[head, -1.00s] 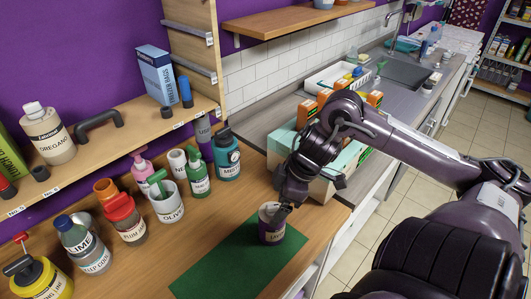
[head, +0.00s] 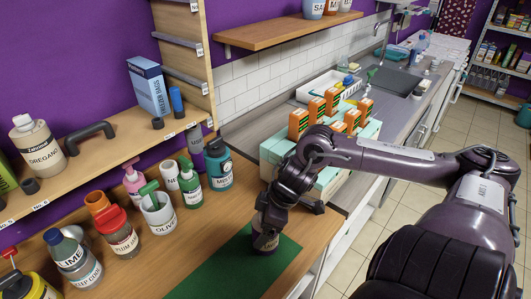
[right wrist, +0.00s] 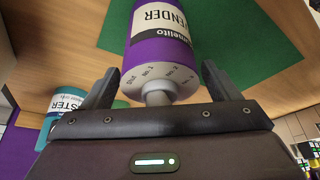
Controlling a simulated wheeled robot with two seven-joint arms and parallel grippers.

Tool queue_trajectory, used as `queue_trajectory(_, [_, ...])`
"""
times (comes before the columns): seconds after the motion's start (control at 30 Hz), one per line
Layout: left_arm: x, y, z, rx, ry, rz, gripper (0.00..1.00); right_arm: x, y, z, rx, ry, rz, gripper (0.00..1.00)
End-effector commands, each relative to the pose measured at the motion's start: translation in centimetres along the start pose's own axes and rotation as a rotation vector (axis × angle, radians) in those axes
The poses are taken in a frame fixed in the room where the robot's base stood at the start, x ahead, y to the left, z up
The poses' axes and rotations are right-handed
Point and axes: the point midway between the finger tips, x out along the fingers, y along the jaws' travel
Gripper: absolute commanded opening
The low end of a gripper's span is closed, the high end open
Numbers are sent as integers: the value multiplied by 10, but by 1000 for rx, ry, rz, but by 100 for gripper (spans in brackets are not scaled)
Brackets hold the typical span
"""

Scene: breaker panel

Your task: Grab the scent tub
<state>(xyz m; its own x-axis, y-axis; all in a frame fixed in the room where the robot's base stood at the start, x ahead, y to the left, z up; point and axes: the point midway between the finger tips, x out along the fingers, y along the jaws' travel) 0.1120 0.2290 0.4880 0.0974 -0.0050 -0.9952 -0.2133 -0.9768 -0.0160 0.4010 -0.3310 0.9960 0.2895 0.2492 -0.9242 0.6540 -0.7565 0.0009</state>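The scent tub is a purple tub (right wrist: 160,35) with a cream label, of which "ENDER" can be read, and a pale grey top with a small knob. In the head view the tub (head: 264,249) stands upright at the edge of the green mat (head: 225,268), mostly hidden by my right gripper. My right gripper (head: 267,232) points down over it. In the right wrist view its two fingers (right wrist: 160,80) are spread, one on each side of the tub's top, with no clear contact visible. My left gripper is not in view.
Several labelled bottles stand left of the tub, among them a white OLIVE container (head: 158,213) and a teal MISTER bottle (head: 218,168). A pale teal crate (head: 330,183) with orange boxes stands behind my right arm. The green mat has free room.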

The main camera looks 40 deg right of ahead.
Motion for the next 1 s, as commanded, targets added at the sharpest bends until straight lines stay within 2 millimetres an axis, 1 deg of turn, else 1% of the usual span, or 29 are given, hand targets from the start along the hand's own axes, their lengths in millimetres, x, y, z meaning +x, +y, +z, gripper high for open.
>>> queue_trajectory(0.03, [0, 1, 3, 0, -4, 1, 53, 0, 0, 0, 0, 0, 0, 75])
queue_trajectory(0.3, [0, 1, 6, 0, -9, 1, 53, 0, 0, 0, 0, 0, -1, 40])
queue_trajectory(0.37, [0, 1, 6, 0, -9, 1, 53, 0, 0, 0, 0, 1, 0, 34])
queue_trajectory(0.6, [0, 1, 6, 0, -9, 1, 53, -1, 0, -1, 0, 1, 0, 34])
queue_trajectory(0.77, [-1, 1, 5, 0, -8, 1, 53, -9, 0, -5, -1, 3, 1, 34])
queue_trajectory(0.87, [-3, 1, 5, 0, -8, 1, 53, -21, 0, -10, -2, 4, 2, 34])
queue_trajectory(0.97, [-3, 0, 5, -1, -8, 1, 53, -38, 1, -18, -3, 6, 3, 34])
queue_trajectory(1.0, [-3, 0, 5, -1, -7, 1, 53, -47, 1, -21, -4, 7, 4, 34])
